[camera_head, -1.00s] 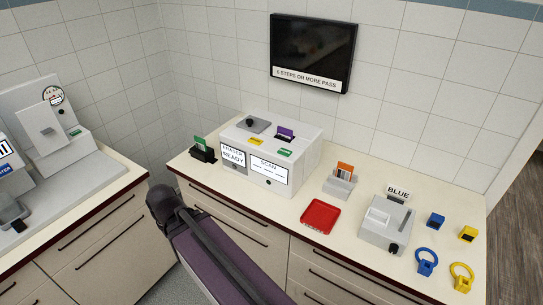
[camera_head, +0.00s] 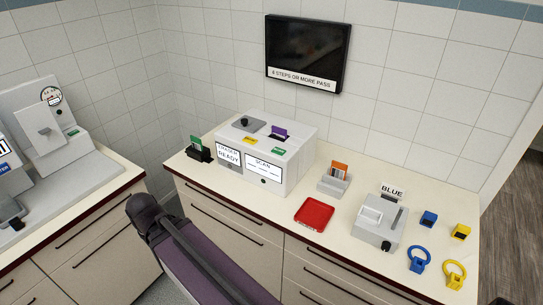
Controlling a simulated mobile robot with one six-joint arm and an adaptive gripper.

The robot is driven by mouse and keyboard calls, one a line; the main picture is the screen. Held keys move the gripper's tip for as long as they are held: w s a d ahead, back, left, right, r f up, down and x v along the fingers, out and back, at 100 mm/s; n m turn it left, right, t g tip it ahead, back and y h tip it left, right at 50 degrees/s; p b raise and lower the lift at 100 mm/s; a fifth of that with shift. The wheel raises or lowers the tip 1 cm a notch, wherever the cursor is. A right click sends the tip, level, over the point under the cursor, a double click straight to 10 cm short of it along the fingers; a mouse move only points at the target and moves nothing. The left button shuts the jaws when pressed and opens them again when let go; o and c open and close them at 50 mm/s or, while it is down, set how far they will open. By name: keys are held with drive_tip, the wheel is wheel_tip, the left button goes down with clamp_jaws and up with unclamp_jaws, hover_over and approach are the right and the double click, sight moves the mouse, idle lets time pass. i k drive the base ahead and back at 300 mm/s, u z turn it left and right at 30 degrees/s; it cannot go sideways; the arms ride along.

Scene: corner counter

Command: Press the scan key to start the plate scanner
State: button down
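The plate scanner, a white box (camera_head: 303,160), stands on the counter against the back wall. Its front has a screen reading READY (camera_head: 228,154) and a screen reading SCAN (camera_head: 264,168) with a dashed line. A small dark round spot (camera_head: 263,181) sits below the SCAN screen. On top are a yellow piece (camera_head: 250,141), a green piece (camera_head: 278,151), a purple upright card (camera_head: 280,132) and a grey pad (camera_head: 249,124). I cannot tell which part is the scan key. My purple arm link crosses the lower middle, in front of the counter; my gripper does not clearly show.
A black holder with a green card (camera_head: 199,150) stands left of the scanner. Right of it are an orange-card holder (camera_head: 335,180), a red tray (camera_head: 314,215), a grey device marked BLUE (camera_head: 378,221), and blue and yellow blocks and rings. A wall screen (camera_head: 306,52) hangs above.

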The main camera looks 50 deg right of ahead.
sight(281, 152)
drive_tip(key=k, duration=1.55)
drive_tip(key=z, duration=0.95)
drive_tip(key=i, duration=1)
drive_tip(key=u, duration=0.05)
